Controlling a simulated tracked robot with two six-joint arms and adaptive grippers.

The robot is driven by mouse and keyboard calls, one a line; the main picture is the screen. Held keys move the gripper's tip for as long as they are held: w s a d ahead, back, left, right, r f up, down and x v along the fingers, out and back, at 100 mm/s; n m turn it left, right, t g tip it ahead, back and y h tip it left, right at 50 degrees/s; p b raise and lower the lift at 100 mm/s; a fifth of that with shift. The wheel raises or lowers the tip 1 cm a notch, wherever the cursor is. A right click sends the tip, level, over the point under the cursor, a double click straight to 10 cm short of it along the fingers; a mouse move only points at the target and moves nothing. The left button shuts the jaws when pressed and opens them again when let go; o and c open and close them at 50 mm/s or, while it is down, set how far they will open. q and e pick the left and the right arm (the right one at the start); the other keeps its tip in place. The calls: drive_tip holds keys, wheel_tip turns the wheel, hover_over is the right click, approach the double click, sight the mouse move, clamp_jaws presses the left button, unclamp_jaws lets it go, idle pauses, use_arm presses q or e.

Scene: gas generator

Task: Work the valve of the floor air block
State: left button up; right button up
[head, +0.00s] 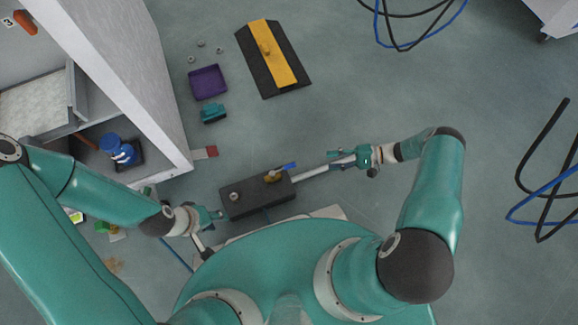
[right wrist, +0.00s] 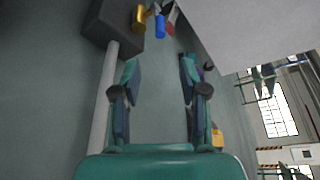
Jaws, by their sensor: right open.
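The floor air block (head: 245,203) is a dark box on the floor in front of me, with a grey knob on its left part. Its valve (head: 273,176) is brass with a blue lever (head: 289,166) pointing to the upper right. In the right wrist view the block (right wrist: 97,25) and blue lever (right wrist: 159,26) lie beyond the fingertips. My right gripper (head: 337,158) is open and empty, right of the block and apart from the lever; its spread fingers (right wrist: 160,65) show in the wrist view. My left gripper (head: 218,215) is at the block's left end; its fingers are too small to read.
A pale pipe (head: 308,172) runs from the block's right end towards my right gripper. A purple tray (head: 208,82), a teal part (head: 213,113) and a black-yellow board (head: 273,58) lie further off. A grey cabinet (head: 120,75) stands left. Cables (head: 545,190) lie far right.

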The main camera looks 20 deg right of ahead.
drive_tip(key=b+x, duration=0.1)
drive_tip(key=x, duration=1.4)
drive_tip(key=shift+a+f, duration=0.15)
drive_tip(key=shift+a, duration=0.2)
drive_tip(key=shift+c, duration=0.3)
clamp_jaws()
